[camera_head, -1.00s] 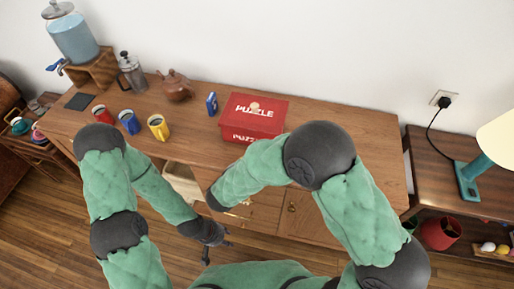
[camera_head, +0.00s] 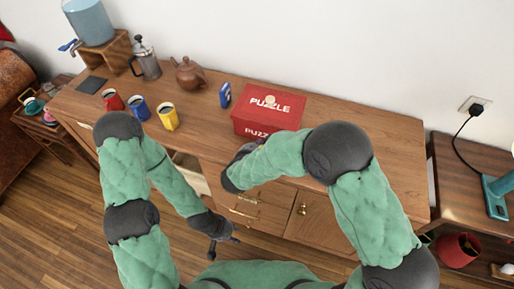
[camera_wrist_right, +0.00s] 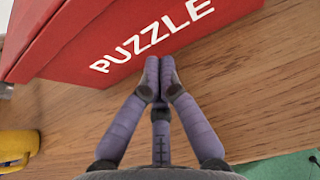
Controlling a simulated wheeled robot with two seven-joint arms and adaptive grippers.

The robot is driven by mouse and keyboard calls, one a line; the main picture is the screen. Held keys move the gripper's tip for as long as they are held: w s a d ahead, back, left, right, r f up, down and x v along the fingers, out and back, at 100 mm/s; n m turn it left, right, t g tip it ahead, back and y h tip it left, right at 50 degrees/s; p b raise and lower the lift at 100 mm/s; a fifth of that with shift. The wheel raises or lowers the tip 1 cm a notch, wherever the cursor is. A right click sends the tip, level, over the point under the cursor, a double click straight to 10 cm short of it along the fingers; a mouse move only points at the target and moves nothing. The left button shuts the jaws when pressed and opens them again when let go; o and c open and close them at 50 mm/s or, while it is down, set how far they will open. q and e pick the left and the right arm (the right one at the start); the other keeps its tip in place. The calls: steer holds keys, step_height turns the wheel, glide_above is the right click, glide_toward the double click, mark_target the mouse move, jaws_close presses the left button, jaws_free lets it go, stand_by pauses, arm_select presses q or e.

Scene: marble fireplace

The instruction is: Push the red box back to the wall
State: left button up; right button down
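The red puzzle box (camera_head: 272,107) sits on the wooden sideboard top, with a gap between it and the white wall behind. In the right wrist view its red front side with white lettering (camera_wrist_right: 150,38) fills the top left. My right gripper (camera_wrist_right: 160,62) is shut and empty, its two fingertips together just at the lower edge of the box front; whether they touch it I cannot tell. In the head view the right gripper (camera_head: 246,150) is mostly hidden by its wrist. My left gripper (camera_head: 222,246) is open and empty, low in front of the drawers.
A teapot (camera_head: 188,75), a French press (camera_head: 145,60) and red, blue and yellow mugs (camera_head: 168,116) stand further left. The sideboard top (camera_head: 365,130) right of the box is clear.

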mark_target(267, 111)
steer(key=shift+w+d+f, duration=0.1)
steer(key=shift+w+f, duration=0.1)
steer(key=shift+w, duration=0.1)
steer(key=shift+w+d+b, duration=0.2)
steer(key=shift+w+b, duration=0.05)
steer(key=shift+w, duration=0.35)
steer(key=shift+w+d+b, duration=0.2)
steer(key=shift+w, duration=0.4)
steer(key=shift+w+d+b, duration=0.35)
steer(key=shift+w+d, duration=0.25)
steer(key=shift+w, duration=1.2)
steer(key=shift+w+d+b, duration=0.3)
steer(key=shift+w+d, duration=0.25)
steer(key=shift+w, duration=1.25)
steer(key=shift+w+d+b, duration=0.35)
steer(key=shift+w+d, duration=0.25)
steer(key=shift+w, duration=1.2)
steer(key=shift+s+a, duration=0.25)
steer(key=shift+s, duration=0.55)
steer(key=shift+s+a, duration=0.3)
steer(key=shift+s, duration=0.55)
steer(key=shift+s+a, duration=0.25)
steer(key=shift+s, duration=0.55)
steer(key=shift+r+p, duration=2.5)
steer(key=shift+r, duration=1.5)
